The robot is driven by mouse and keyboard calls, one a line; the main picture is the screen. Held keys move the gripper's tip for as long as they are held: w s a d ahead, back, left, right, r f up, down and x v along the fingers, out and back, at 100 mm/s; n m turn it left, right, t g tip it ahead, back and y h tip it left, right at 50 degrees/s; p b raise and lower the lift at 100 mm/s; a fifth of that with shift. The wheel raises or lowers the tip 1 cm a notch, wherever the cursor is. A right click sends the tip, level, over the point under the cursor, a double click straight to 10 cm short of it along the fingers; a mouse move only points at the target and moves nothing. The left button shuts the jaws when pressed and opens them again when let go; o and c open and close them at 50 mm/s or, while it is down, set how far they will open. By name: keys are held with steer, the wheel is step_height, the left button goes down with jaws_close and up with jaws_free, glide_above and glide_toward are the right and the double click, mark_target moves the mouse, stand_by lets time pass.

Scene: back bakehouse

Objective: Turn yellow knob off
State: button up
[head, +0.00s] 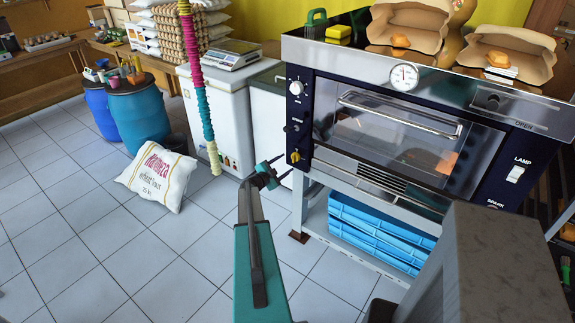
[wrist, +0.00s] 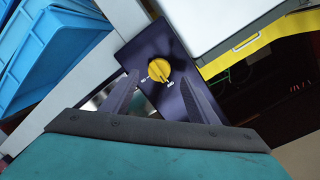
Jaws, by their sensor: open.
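The yellow knob (head: 295,157) is on the lower left of the oven's dark control panel in the head view. In the wrist view the yellow knob (wrist: 159,70) sits on the dark panel, with small white marks beside it. My gripper (head: 272,173) is open in front of the panel, just left of and below the knob in the head view. In the wrist view its two fingers (wrist: 157,92) stand apart on either side of the knob, which shows between them. Nothing is held. I cannot tell whether the fingers touch the panel.
The oven (head: 390,130) carries a white knob (head: 296,88) higher on the same panel and a lamp switch (head: 516,173) at right. Blue crates (head: 375,235) are stacked below. A coloured hanging cord (head: 200,85) and a flour sack (head: 157,178) are left.

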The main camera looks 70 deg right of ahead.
steer(key=b+v, duration=0.1)
steer(key=v, duration=0.7)
steer(key=shift+b, duration=0.4)
steer(key=shift+w, duration=0.15)
